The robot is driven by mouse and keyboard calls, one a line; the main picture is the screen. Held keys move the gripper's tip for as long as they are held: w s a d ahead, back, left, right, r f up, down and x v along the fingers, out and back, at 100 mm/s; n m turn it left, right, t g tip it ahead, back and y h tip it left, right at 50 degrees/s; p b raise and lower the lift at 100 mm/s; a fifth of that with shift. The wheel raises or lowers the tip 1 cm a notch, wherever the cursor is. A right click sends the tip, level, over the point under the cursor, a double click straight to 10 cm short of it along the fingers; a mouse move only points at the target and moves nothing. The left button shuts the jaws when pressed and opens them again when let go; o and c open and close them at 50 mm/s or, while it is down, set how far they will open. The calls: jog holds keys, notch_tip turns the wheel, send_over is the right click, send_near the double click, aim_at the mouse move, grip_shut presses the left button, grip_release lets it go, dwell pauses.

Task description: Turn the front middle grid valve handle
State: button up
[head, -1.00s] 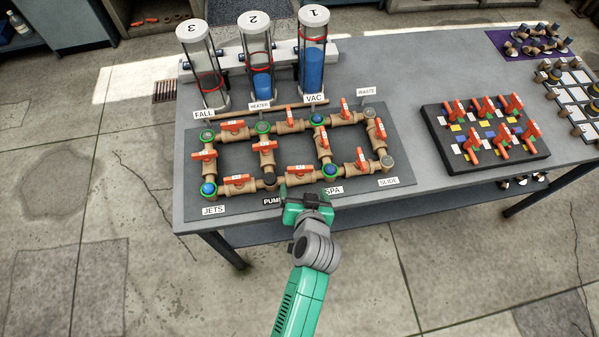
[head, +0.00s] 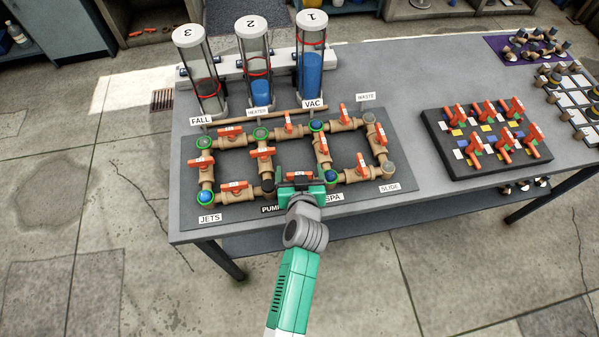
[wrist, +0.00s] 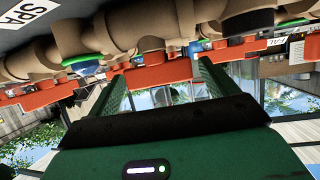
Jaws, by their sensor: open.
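The front middle grid valve handle (head: 300,175) is an orange-red lever on a tan pipe, in the front row between the PUMP and SPA corners. My green gripper (head: 298,189) is at it from the front and hides part of it and its pipe in the head view. In the wrist view, the orange handle (wrist: 158,73) lies between the two green fingers of my gripper (wrist: 160,88), under the pipe in this inverted picture. The fingers are apart, one on each side of the handle. I cannot tell whether either finger touches it.
Neighbouring orange handles sit close by: the front left one (head: 232,186), the front right one (head: 362,162) and the middle one behind (head: 262,152). Three clear tubes stand behind the grid. A black valve board (head: 486,135) is at right. Bare grey table separates it from the grid.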

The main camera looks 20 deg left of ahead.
jog(key=c, duration=1)
jog(key=f+y+b, duration=0.1)
jog(key=b, duration=0.2)
jog(key=shift+d+n+g, duration=0.1)
jog(key=shift+n+g, duration=0.2)
jog(key=shift+r+n+y+b, duration=0.3)
jog(key=shift+n+b, duration=0.1)
jog(key=shift+b, duration=0.35)
jog(key=shift+r, duration=0.2)
jog(key=o, duration=1)
jog(key=p+v, duration=0.1)
jog(key=v, duration=0.6)
jog(key=shift+s+r, duration=0.2)
jog(key=shift+s, duration=0.1)
jog(key=shift+d, duration=0.15)
